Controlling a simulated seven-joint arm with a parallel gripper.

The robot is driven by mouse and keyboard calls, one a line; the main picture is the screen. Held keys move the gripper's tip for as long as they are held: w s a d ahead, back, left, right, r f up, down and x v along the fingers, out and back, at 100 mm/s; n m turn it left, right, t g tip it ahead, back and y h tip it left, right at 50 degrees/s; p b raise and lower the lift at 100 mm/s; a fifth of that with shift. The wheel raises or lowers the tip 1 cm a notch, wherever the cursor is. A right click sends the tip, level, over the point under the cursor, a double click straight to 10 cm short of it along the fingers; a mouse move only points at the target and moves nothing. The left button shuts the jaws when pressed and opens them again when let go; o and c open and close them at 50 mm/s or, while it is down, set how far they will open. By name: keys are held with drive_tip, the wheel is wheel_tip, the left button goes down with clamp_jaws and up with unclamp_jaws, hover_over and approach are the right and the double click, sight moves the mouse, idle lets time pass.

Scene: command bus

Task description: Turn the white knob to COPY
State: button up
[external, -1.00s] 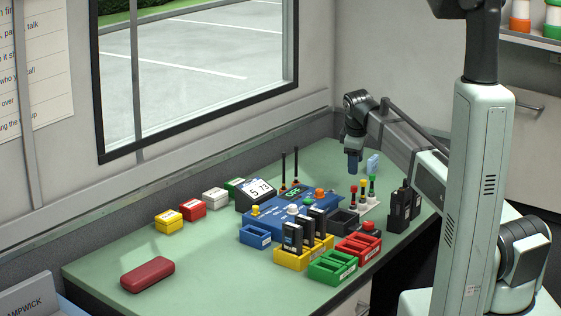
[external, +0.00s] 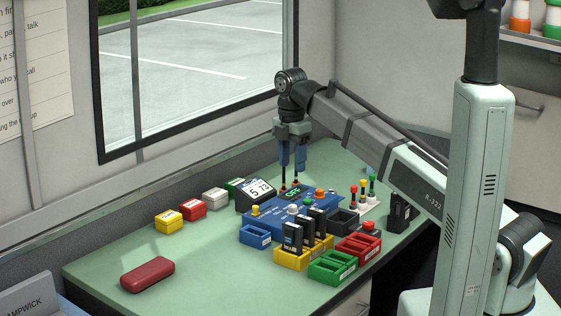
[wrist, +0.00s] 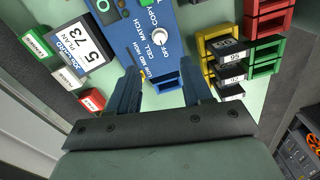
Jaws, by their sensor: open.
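The white knob (external: 292,209) sits on the blue console (external: 330,217) in the external view. In the wrist view the white knob (wrist: 159,39) shows ahead of the fingers, with printed labels around it, COPY and OFF among them. I cannot tell where its pointer is set. My gripper (external: 292,168) is open and empty, pointing down above the back of the console, apart from the knob. Its two blue fingers (wrist: 161,90) stand apart in the wrist view.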

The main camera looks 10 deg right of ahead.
sight(293, 205)
wheel_tip(293, 205, down, 12)
drive_tip(key=shift+s+d+r, duration=0.1)
drive_tip(key=shift+r, duration=0.1)
idle(0.4)
drive_tip(key=shift+c, duration=0.2)
clamp_jaws()
